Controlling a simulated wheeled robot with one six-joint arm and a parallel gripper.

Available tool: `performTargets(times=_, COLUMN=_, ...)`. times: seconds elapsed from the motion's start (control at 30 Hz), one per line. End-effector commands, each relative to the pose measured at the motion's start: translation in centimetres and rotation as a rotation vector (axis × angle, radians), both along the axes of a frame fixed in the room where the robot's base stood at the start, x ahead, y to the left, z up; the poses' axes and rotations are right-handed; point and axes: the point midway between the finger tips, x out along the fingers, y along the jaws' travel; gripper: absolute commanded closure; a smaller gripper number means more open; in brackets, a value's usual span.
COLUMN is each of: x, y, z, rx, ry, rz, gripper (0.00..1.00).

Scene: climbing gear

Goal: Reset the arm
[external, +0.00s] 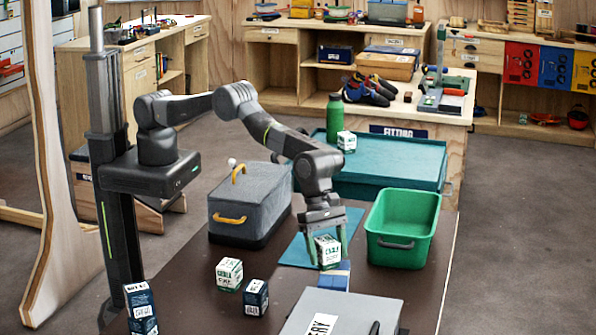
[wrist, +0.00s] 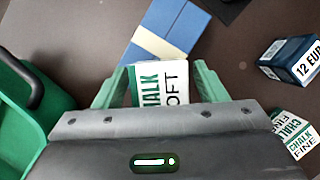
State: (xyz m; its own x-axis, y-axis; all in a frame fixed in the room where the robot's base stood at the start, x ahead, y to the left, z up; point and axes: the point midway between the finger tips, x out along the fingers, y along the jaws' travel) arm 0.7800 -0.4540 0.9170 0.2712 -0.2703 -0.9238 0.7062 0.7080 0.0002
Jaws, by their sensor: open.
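My gripper (external: 325,254) points down above the dark table, with green fingers open. A white and green chalk box (external: 327,249) stands between the fingers. In the wrist view my gripper (wrist: 160,86) has a finger on either side of this chalk box (wrist: 162,85), whose label shows "CHALK" and part of a second word. I cannot tell whether the fingers touch it. A blue box with a pale band (external: 335,276) lies right beside or under it; it also shows in the wrist view (wrist: 165,38). My arm is bent and reaches out over the table.
A green bin (external: 404,228) stands close on the right, a grey case with yellow handles (external: 249,205) on the left. Chalk boxes (external: 229,273) and dark boxes (external: 256,297) stand front left. A grey lidded box (external: 342,313) is in front, a teal case (external: 388,180) behind.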

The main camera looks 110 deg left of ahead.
Motion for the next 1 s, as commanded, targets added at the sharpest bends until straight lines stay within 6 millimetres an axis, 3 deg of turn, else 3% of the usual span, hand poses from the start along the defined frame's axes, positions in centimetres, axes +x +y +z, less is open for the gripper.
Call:
performTargets(times=0.53, x=0.0, y=0.0, z=10.1, rx=-0.001, ry=-0.003, rz=-0.001, gripper=0.35)
performTargets(times=1.0, x=-0.3, y=4.6, z=9.0, rx=0.001, ry=0.002, rz=-0.121, gripper=0.35)
